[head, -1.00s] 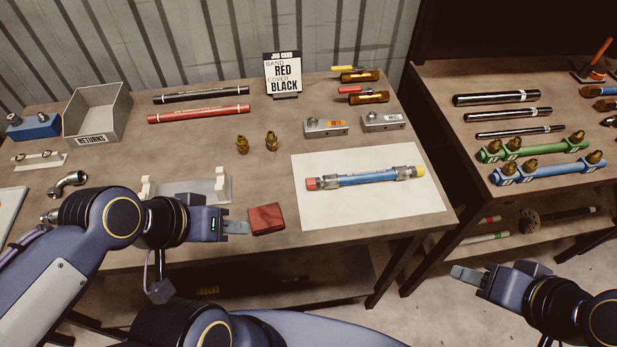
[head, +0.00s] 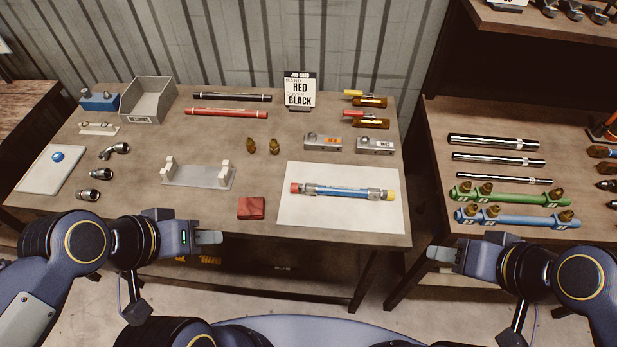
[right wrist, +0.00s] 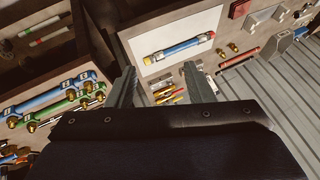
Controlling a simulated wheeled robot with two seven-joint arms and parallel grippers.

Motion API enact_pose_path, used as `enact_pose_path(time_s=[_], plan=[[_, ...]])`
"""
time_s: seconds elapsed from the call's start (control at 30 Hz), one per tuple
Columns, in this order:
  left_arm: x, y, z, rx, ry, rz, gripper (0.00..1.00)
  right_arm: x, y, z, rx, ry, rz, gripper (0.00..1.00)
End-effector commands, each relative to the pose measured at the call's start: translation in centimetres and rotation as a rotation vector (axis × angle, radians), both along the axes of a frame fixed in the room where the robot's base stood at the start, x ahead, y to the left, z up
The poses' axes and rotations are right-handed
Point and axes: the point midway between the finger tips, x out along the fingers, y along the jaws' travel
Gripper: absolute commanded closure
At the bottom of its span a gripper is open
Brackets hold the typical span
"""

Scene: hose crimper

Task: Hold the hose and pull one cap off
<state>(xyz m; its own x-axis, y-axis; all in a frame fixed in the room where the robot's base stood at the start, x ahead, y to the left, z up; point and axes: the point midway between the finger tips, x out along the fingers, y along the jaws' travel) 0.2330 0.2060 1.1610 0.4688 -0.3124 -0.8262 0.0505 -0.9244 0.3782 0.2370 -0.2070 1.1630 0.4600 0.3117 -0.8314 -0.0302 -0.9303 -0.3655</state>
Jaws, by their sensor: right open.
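The blue hose (head: 343,191) lies on a white sheet (head: 310,219) on the table, with metal fittings at both ends. A red cap (head: 295,188) is on its left end and a yellow cap (head: 390,195) on its right end. The hose also shows in the right wrist view (right wrist: 182,48). My left gripper (head: 218,238) is in front of the table's front edge, apart from the hose; its finger gap is not clear. My right gripper (head: 432,253) is to the right of the table, away from the hose. In the right wrist view its two fingers (right wrist: 162,85) stand apart with nothing between them.
A red block (head: 251,208) lies left of the sheet. Two grey blocks (head: 322,142) (head: 375,146) and brass fittings (head: 274,146) sit behind. A second table (head: 430,120) on the right holds rods and manifolds.

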Motion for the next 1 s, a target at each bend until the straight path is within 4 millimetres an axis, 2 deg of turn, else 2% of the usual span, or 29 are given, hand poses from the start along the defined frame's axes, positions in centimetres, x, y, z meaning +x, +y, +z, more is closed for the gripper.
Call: enact_pose_path(time_s=[0.17, 0.37, 0.53, 0.67, 0.8, 1.0], plan=[[0.0, 0.0, 0.0, 0.000, 0.000, 0.000, 0.64, 2.9, -0.3, 1.1, -0.086, 0.020, 0.155, 0.53], [0.0, 0.0, -0.2, 0.000, 0.000, 0.000, 0.64, 8.9, 0.3, 1.8, -0.235, 0.041, 0.447, 0.53], [0.0, 0.0, -0.3, 0.000, 0.000, 0.000, 0.64, 14.5, 2.2, 1.1, -0.351, 0.054, 0.707, 0.53], [0.0, 0.0, -0.3, 0.000, 0.000, 0.000, 0.64, 18.7, 4.4, -0.5, -0.431, 0.062, 0.908, 0.53], [0.0, 0.0, -0.4, 0.000, 0.000, 0.000, 0.64, 22.7, 7.6, -3.1, -0.509, 0.070, 1.128, 0.53], [0.0, 0.0, -0.5, 0.000, 0.000, 0.000, 0.64, 27.0, 12.4, -7.8, -0.598, 0.079, 1.414, 0.53]])
